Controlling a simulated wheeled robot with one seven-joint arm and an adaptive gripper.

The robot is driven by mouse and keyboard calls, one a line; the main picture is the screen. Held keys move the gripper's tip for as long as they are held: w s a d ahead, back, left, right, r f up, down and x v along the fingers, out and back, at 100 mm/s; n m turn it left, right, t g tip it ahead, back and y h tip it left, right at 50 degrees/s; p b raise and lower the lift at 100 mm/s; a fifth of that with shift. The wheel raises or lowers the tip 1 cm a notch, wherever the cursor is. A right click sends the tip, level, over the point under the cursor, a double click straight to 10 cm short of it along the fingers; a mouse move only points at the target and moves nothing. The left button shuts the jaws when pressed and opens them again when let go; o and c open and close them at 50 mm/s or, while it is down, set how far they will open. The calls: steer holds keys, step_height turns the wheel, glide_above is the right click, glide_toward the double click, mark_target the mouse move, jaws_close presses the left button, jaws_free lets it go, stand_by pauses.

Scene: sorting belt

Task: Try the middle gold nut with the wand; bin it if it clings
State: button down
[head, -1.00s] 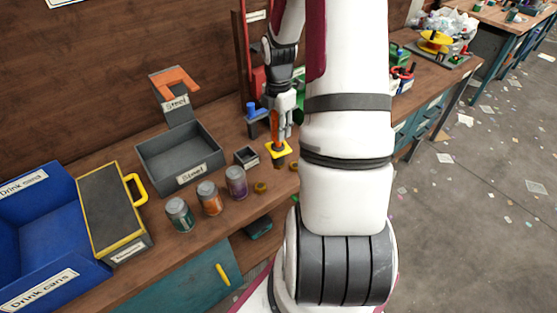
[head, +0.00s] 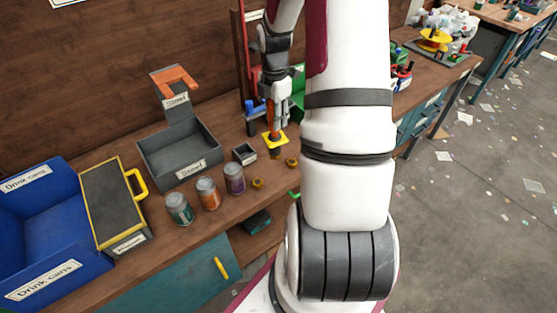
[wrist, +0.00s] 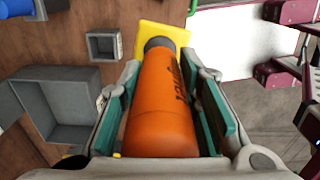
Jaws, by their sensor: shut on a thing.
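My gripper (head: 275,98) is shut on the orange handle of the wand (wrist: 162,105), which points down over the bench. The wand's yellow square plate (head: 274,137) is near its lower end. A small gold nut (head: 275,153) shows directly under the plate, apparently against the wand's tip; the contact is too small to be sure of. Two other gold nuts lie on the bench, one at left (head: 258,183) and one at right (head: 292,161), with a bare gap between them. In the wrist view the plate (wrist: 150,35) hides the wand's tip and any nut.
The grey bin labelled Steel (head: 205,167) stands left of the wand, with a small grey tray (head: 244,153) between. Cans (head: 208,194) stand in front. A yellow-edged dark box (head: 112,205) and blue Drink cans bin (head: 75,285) are further left.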

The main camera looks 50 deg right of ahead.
steer(key=shift+r+p, duration=1.8)
steer(key=shift+r, duration=6.8)
steer(key=w+a+b, duration=0.3)
steer(key=w+a, duration=0.2)
steer(key=w, duration=0.4)
steer(key=w+a+b, duration=0.4)
steer(key=w+a, duration=0.2)
steer(key=w, duration=0.4)
